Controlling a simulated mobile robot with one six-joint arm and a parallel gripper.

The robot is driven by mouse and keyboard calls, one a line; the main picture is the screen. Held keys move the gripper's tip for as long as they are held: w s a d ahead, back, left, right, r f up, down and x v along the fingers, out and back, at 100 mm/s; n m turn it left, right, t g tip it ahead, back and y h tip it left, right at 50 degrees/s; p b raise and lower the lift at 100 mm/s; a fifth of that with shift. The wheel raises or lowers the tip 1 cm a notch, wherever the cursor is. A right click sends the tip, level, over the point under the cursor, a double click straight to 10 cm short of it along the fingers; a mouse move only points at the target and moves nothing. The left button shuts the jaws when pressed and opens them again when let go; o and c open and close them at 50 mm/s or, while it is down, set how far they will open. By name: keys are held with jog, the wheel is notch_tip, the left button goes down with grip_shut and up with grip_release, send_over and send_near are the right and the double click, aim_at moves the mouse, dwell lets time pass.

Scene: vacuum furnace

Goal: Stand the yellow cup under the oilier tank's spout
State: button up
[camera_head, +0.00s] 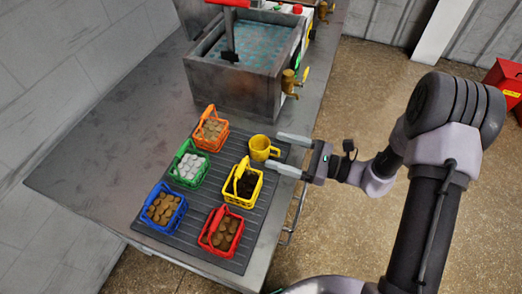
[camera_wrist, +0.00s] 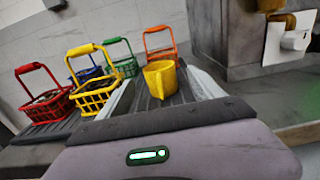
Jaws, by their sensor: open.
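The yellow cup (camera_head: 260,147) stands upright on the dark ribbed mat, its handle turned toward my gripper. My gripper (camera_head: 276,151) is open at the mat's right edge, its fingertips at the cup's near side. In the wrist view the cup (camera_wrist: 160,76) shows between the two fingers, not gripped. The near grey tank (camera_head: 215,91) holds teal liquid and has a brass spout (camera_head: 290,82) on its right side. A second brass spout (camera_head: 325,11) shows farther back; its tank is mostly cut off. I cannot tell which tank is oilier.
Yellow (camera_head: 244,187), red (camera_head: 221,232), orange (camera_head: 210,130), green (camera_head: 189,165) and blue (camera_head: 162,209) baskets with contents crowd the mat (camera_head: 190,241) around the cup. The table (camera_head: 95,165) is bare at left.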

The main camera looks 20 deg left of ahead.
aim_at(268, 145)
jog(key=a+b, duration=0.1)
jog(key=a, duration=0.3)
jog(key=shift+w, duration=0.15)
jog(key=c, duration=1.6)
jog(key=shift+r+p, duration=0.3)
jog(key=shift+c, duration=0.2)
jog(key=r+p, duration=0.2)
jog(key=r, duration=0.1)
jog(key=shift+d+r, duration=0.2)
jog(key=shift+r, duration=0.05)
jog(key=s+d+p, duration=0.2)
jog(key=s+d, duration=0.1)
jog(key=d, duration=0.4)
jog(key=s+d+p, duration=0.2)
jog(key=s+d, duration=0.1)
jog(key=d, duration=0.5)
jog(key=w+d+m+t+h, duration=0.9)
jog(key=m+t, duration=0.2)
jog(key=t, duration=0.3)
jog(key=shift+h, duration=0.3)
jog(key=shift+r, duration=0.1)
